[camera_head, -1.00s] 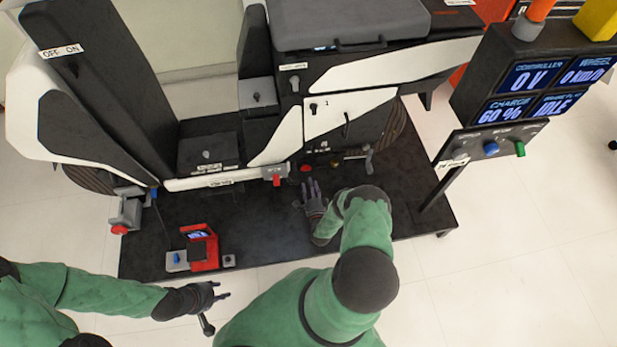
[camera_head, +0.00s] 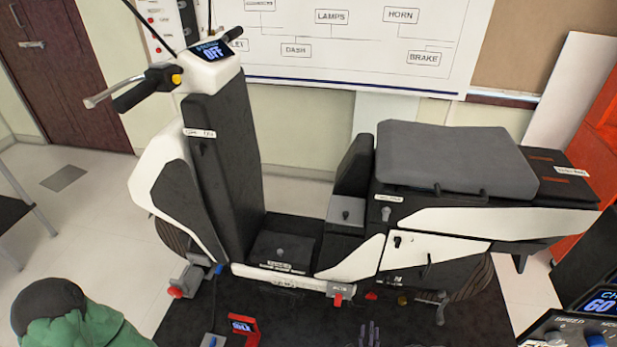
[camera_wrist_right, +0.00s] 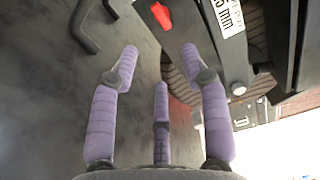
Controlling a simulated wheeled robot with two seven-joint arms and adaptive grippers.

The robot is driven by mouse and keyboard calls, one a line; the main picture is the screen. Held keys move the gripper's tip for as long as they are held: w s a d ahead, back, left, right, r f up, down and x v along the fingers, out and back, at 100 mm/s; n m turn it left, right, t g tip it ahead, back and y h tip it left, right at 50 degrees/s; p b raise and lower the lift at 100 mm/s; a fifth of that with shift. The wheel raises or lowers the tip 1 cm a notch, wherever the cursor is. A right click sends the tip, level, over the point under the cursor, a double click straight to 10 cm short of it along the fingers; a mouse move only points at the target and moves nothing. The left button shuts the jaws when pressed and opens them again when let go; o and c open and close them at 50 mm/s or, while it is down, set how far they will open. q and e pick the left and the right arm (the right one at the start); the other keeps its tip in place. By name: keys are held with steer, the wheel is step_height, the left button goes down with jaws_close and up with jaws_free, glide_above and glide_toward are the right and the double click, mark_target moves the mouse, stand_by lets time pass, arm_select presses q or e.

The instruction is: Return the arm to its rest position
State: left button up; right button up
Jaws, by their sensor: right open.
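My right gripper (camera_wrist_right: 160,68) is open and empty in the right wrist view, its purple fingers spread apart. The rest of the right arm is out of that view. A part of my green-sleeved arm (camera_head: 85,328) shows at the lower left; my left gripper is out of view.
A black and white scooter (camera_head: 225,160) with a grey seat stands on the dark platform (camera_head: 290,325). A red tab (camera_head: 338,300) sticks out low on its side. A red device (camera_head: 250,330) sits at the platform's front. A display panel (camera_head: 600,300) stands at the right.

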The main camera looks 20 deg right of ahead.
steer(key=w+a+n+g+y, duration=0.4)
steer(key=w+a+n+y, duration=0.2)
steer(key=a, duration=0.1)
steer(key=s+a+r+n+g+y, duration=0.35)
steer(key=a+n, duration=0.25)
steer(key=a, duration=0.3)
steer(key=s+a+r+n+g+y, duration=0.2)
steer(key=s+a+r+n+g, duration=0.2)
steer(key=s+a+r, duration=0.35)
steer(key=s+a+r+n+g+y, duration=0.1)
steer(key=s+a+r+n+g, duration=0.35)
steer(key=s+r, duration=0.45)
step_height(320, 180, up, 8)
steer(key=a+n+p, duration=0.1)
steer(key=p, duration=0.6)
steer(key=shift+w+a+f+t, duration=0.2)
steer(key=shift+a+f+t, duration=0.05)
steer(key=shift+a+t, duration=0.05)
